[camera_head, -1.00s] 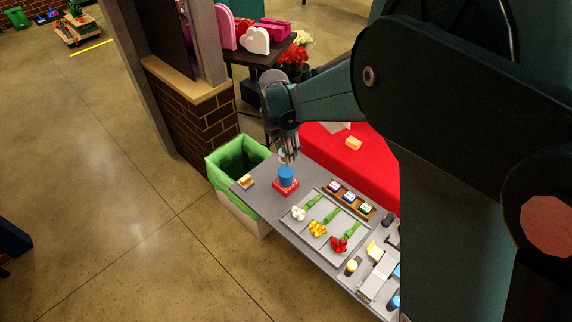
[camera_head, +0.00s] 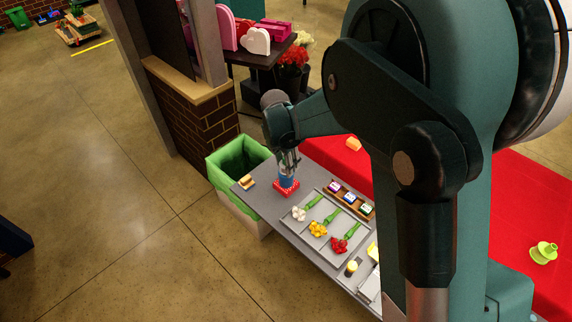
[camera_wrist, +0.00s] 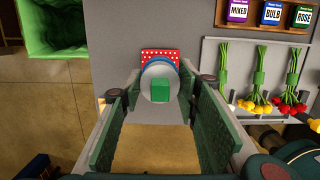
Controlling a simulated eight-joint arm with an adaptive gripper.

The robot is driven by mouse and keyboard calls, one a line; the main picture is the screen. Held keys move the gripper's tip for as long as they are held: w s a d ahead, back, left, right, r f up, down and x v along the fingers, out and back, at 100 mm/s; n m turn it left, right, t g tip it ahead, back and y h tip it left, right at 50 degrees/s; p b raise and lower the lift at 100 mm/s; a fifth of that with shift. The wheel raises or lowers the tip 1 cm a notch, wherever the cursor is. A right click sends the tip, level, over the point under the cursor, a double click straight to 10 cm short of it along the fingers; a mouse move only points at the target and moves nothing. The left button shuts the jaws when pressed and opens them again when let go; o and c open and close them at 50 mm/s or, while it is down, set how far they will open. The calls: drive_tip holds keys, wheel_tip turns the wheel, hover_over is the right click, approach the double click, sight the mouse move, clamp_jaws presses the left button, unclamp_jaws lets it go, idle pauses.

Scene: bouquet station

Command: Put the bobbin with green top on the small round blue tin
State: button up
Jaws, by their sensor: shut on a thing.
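The bobbin with green top (camera_wrist: 161,90) shows in the wrist view as a pale grey round disc with a green square on it, between the fingertips of my gripper (camera_wrist: 160,85). My gripper is shut on it. The small round blue tin (camera_head: 286,181) stands on a red, white-dotted mat at the table's far left corner. In the wrist view only a blue rim (camera_wrist: 177,65) shows behind the bobbin. In the head view my gripper (camera_head: 288,166) is directly over the tin and partly hides it. I cannot tell whether bobbin and tin touch.
The dotted mat (camera_wrist: 158,54) lies on the grey table. A tray (camera_head: 303,228) with several flower bunches and a rack with small labelled boxes (camera_head: 350,200) stand to the right. A green-lined bin (camera_head: 224,180) is left of the table. A small tan block (camera_head: 247,183) lies at the edge.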

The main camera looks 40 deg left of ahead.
sight(283, 166)
drive_tip(key=shift+f, duration=0.25)
drive_tip(key=shift+f, duration=0.15)
drive_tip(key=o, duration=0.9)
drive_tip(key=r, duration=0.4)
drive_tip(key=s+r, duration=0.1)
drive_tip(key=r, duration=0.7)
drive_tip(key=shift+s+r, duration=0.1)
drive_tip(key=shift+s, duration=0.3)
idle(0.4)
